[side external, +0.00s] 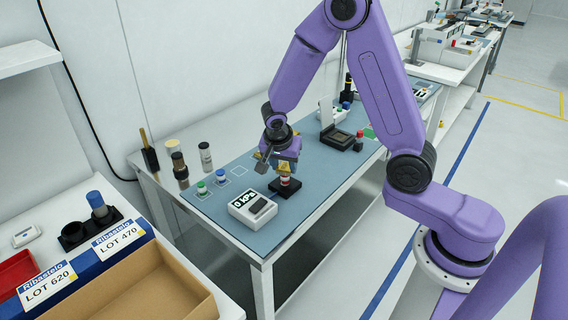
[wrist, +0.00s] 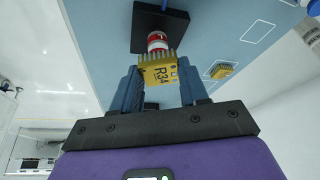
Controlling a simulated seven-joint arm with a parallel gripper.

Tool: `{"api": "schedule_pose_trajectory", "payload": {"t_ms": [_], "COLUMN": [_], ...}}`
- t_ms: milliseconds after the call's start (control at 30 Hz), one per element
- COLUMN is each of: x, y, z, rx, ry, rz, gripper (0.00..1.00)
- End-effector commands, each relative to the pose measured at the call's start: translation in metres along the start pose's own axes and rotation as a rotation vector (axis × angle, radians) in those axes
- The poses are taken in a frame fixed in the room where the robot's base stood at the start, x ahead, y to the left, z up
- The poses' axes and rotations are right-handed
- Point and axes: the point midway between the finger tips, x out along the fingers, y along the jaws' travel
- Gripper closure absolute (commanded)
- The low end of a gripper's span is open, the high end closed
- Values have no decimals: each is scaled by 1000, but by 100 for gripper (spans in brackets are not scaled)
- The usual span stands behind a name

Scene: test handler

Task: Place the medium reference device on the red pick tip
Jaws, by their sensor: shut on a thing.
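My gripper (wrist: 165,88) is shut on a yellow finned device marked R34 (wrist: 158,73), held between its two blue-grey fingers. In the side view, my gripper (side external: 284,160) is low over the mat, with the yellow device (side external: 284,167) at its fingers. The red pick tip (side external: 285,181), red with a white band, stands upright on a black base (side external: 284,190) just below the device. In the wrist view, the red tip (wrist: 157,42) shows just beyond the device's fins, on its black base (wrist: 172,22). I cannot tell whether device and tip touch.
A white box reading 0 kPa (side external: 253,208) stands close in front of the black base. Green-topped (side external: 202,188) and blue-topped (side external: 221,175) tips stand left on the blue-grey mat (side external: 215,212). Another yellow device (wrist: 222,70) lies in a white outline. A dark tray (side external: 336,138) sits behind.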

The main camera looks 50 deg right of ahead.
Motion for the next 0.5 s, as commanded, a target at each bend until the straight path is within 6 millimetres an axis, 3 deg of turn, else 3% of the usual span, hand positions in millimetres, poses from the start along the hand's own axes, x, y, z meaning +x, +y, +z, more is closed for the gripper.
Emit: {"api": "schedule_pose_trajectory", "payload": {"t_ms": [267, 300, 333, 500], "x": [4, 3, 3, 3], "y": [0, 0, 0, 0], "z": [2, 2, 1, 1], "rx": [0, 0, 0, 0], "ry": [0, 0, 0, 0], "rz": [2, 1, 1, 1], "gripper": [86, 43, 34, 31]}}
